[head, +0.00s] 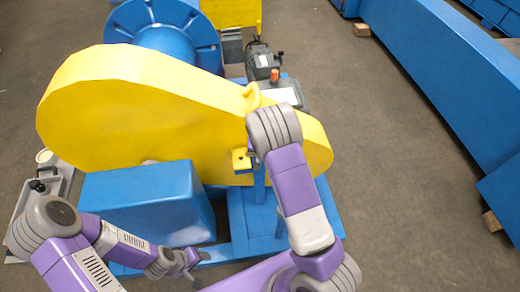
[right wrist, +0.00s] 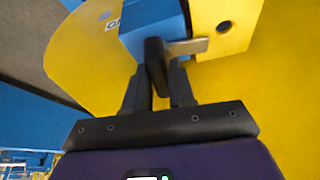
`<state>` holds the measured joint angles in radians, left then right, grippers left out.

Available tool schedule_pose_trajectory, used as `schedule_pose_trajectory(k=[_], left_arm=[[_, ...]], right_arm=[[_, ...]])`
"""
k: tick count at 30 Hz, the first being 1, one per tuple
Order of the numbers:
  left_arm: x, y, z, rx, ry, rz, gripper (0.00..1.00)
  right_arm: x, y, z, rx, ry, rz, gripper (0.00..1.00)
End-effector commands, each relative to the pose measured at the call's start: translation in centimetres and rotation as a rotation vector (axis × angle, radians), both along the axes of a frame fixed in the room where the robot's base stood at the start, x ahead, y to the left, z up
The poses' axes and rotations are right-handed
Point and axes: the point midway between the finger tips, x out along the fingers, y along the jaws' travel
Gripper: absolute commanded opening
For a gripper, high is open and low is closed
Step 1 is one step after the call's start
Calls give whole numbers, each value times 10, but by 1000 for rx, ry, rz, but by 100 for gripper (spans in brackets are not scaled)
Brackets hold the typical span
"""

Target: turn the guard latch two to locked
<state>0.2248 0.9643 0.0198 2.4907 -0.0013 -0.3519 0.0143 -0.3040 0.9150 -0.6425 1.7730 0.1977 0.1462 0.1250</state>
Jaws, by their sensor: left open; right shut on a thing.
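The yellow chain guard (head: 130,110) fills the middle of the head view. A latch with a black handle (right wrist: 155,62) and a metal bar (right wrist: 188,47) shows in the right wrist view, at a blue block (right wrist: 150,22) beside a yellow tab with a hole (right wrist: 238,18). My right gripper (right wrist: 157,82) is shut on the black handle. In the head view my right wrist hides this gripper and the latch; a yellow tab (head: 241,161) shows just left of it. My left gripper (head: 190,265) is open and empty, low in front of the blue box.
A blue box (head: 145,195) stands in front of the guard on a blue base frame (head: 240,215). A motor (head: 262,62) and a blue drum (head: 165,35) stand behind. A long blue beam (head: 440,70) lies at right. Floor (head: 375,170) between is clear.

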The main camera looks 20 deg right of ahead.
Motion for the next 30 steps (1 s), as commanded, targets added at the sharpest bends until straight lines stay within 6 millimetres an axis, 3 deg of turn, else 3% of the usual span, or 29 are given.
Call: schedule_pose_trajectory(k=[10, 26, 27, 30], left_arm=[[0, 0, -7, 0, 0, 0, 54], [0, 0, -7, 0, 0, 0, 54], [0, 0, -7, 0, 0, 0, 54], [0, 0, -7, 0, 0, 0, 54]], right_arm=[[0, -2, 0, 0, 0, 136, 0], [-1, -1, 0, -1, 1, 160, 0], [-1, -1, 0, -1, 2, 160, 27], [-1, -1, 0, 0, 2, 159, 42]])
